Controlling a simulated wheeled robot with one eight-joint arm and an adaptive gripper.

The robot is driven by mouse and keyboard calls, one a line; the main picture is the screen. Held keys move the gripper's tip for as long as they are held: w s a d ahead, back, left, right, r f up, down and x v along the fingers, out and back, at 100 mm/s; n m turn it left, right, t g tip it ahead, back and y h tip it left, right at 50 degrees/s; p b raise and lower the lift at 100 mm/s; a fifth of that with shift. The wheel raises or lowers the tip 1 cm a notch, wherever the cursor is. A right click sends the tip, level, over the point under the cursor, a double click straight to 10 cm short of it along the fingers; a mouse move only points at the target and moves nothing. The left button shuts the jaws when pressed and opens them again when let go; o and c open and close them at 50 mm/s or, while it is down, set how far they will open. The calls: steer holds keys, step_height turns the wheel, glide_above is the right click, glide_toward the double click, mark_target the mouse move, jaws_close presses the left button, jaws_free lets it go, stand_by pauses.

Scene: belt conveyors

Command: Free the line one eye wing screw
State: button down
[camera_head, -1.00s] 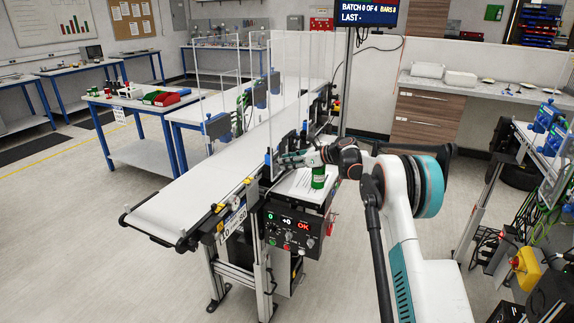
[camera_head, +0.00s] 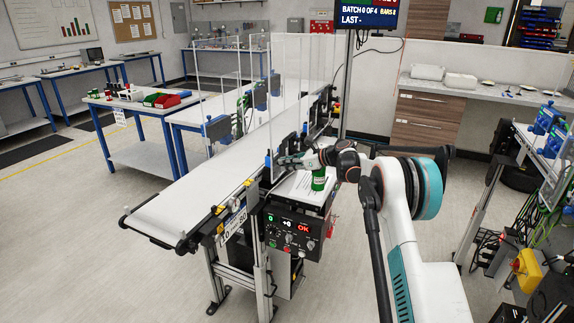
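The belt conveyor (camera_head: 185,203) runs from the front left toward the back, with clear guard panels (camera_head: 262,115) above it. My gripper (camera_head: 282,161) reaches in from the right at the near guard panel, beside dark upright parts at the belt's edge. Its fingers are too small and covered to tell open from shut. The eye wing screw is too small to make out. A green cylinder (camera_head: 318,179) stands on a white ledge (camera_head: 298,192) just below my gripper's wrist.
A control box (camera_head: 291,233) with a lit "OK" hangs under the ledge. A blue-legged table (camera_head: 140,108) with red and green bins stands behind left. The floor at front left is clear.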

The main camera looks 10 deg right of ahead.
steer(key=shift+s+a+f+n+t+h+b, duration=0.15)
steer(key=shift+n+t+b, duration=0.9)
steer(key=shift+n, duration=1.4)
steer(key=shift+s+f+n+t+h+b, duration=0.15)
steer(key=shift+n+t+b, duration=0.45)
steer(key=shift+n+t, duration=1.35)
steer(key=shift+s+a+f+n+t+h+b, duration=0.2)
steer(key=shift+n+t+b, duration=0.6)
steer(key=shift+n, duration=2.1)
steer(key=shift+w+d, duration=0.1)
steer(key=shift+w, duration=0.05)
steer(key=c, duration=1.8)
jaws_free()
